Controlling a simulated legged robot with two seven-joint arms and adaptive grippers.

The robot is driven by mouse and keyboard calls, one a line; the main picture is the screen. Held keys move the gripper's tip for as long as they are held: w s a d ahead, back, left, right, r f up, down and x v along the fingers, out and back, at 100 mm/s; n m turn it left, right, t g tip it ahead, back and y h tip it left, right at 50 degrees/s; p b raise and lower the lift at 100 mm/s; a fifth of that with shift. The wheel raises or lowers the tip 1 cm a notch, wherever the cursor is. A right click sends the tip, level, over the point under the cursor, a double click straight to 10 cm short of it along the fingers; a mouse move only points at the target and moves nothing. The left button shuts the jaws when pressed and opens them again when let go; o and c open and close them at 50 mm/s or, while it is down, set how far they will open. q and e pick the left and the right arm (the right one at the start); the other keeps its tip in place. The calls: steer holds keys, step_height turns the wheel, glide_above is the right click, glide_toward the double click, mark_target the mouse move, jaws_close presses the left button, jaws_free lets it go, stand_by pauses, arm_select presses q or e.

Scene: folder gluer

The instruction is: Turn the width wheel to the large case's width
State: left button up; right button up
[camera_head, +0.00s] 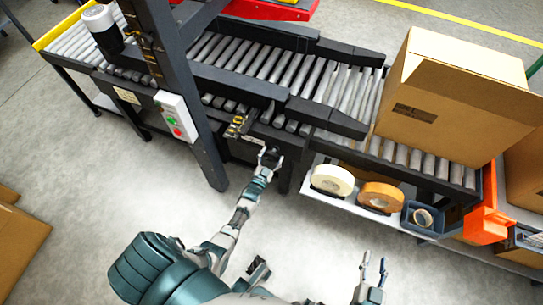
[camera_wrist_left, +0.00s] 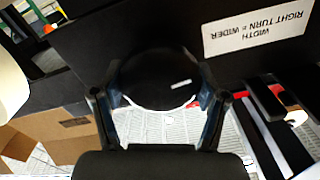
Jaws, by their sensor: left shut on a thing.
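The width wheel is a black round knob on the machine's front; in the left wrist view its dark disc (camera_wrist_left: 158,75) with a small white mark fills the middle. My left gripper (camera_head: 269,155) is shut on it, with one finger on each side of the disc in the wrist view (camera_wrist_left: 160,98). In the head view the gripper and wheel blend into one dark shape. A white label (camera_wrist_left: 256,30) beside the wheel reads "WIDTH RIGHT TURN = WIDER", upside down. The large case (camera_head: 445,100) stands on the rollers at right. My right gripper (camera_head: 374,262) is open and empty, away from the machine.
Black guide rails (camera_head: 240,80) run along the roller conveyor. A control box (camera_head: 177,116) with buttons hangs on a dark post to the left. A shelf below the case holds a white tape roll (camera_head: 332,180), an orange tape roll (camera_head: 381,196) and a blue bin (camera_head: 422,218).

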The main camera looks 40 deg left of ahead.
arm_select(q)
steer(key=shift+s+d+f, duration=0.15)
steer(key=shift+s+f, duration=0.05)
steer(key=shift+f, duration=0.25)
steer(key=o, duration=1.2)
steer(key=shift+c, duration=0.2)
steer(key=shift+w+r, duration=0.1)
steer(key=shift+r, duration=0.05)
steer(key=shift+r, duration=0.15)
steer(key=v, duration=1.2)
